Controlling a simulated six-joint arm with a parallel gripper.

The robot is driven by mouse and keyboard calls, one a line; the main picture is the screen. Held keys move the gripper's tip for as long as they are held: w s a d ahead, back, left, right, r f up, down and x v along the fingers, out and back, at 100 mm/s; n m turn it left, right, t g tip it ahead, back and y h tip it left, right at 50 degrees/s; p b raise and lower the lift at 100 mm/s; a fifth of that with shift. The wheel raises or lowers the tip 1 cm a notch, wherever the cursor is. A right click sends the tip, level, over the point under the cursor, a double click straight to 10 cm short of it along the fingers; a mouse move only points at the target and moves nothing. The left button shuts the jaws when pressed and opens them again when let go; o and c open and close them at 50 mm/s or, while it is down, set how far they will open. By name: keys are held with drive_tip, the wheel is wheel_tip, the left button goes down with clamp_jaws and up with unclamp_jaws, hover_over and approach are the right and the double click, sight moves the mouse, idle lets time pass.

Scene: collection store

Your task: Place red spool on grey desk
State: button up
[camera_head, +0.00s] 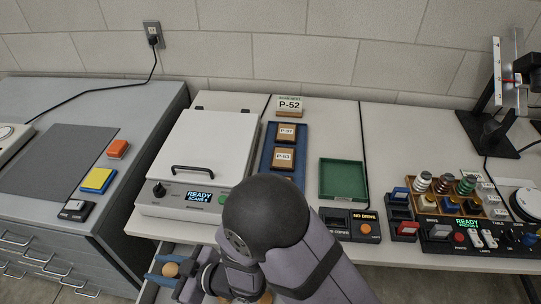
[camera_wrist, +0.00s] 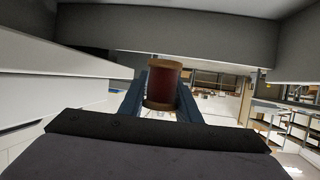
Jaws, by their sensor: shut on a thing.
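The red spool (camera_wrist: 163,84) has a dark red body and tan ends. My gripper (camera_wrist: 160,95) is shut on it in the wrist view, a finger on each side. In the head view, my gripper (camera_head: 172,270) is low, below the front edge of the white table, with one tan end of the spool (camera_head: 170,269) showing. The grey desk (camera_head: 150,108) stands at the left, with drawers in its front and a dark mat on top. My gripper is to the right of the desk's front and lower than its top.
An orange block (camera_head: 118,149), a yellow-blue block (camera_head: 98,180) and a small black device (camera_head: 76,210) lie along the desk's right side. A scanner (camera_head: 205,150) stands on the white table (camera_head: 228,101). An open drawer (camera_head: 150,291) is beneath that table, by my gripper.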

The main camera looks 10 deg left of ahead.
wheel_tip(320, 180, up, 18)
drive_tip(key=w+d+r+m+t+h+b, duration=0.15)
drive_tip(key=w+d+m+t, duration=0.35)
drive_tip(key=w, duration=1)
drive_tip(key=w+d+m+t+h+p, duration=0.1)
drive_tip(key=w+d+m+t+h, duration=0.2)
drive_tip(key=w+d, duration=0.8)
drive_tip(key=m+t+h+b, duration=0.2)
drive_tip(key=m+t+h, duration=0.1)
drive_tip(key=m+h, duration=0.75)
hover_over(371, 146)
drive_tip(key=f, duration=0.1)
drive_tip(key=shift+n+h, duration=0.25)
drive_tip(key=shift+h, duration=0.05)
drive_tip(key=shift+w+d+f+p, duration=0.1)
drive_tip(key=shift+f+p, duration=0.35)
drive_tip(key=shift+f, duration=7.2)
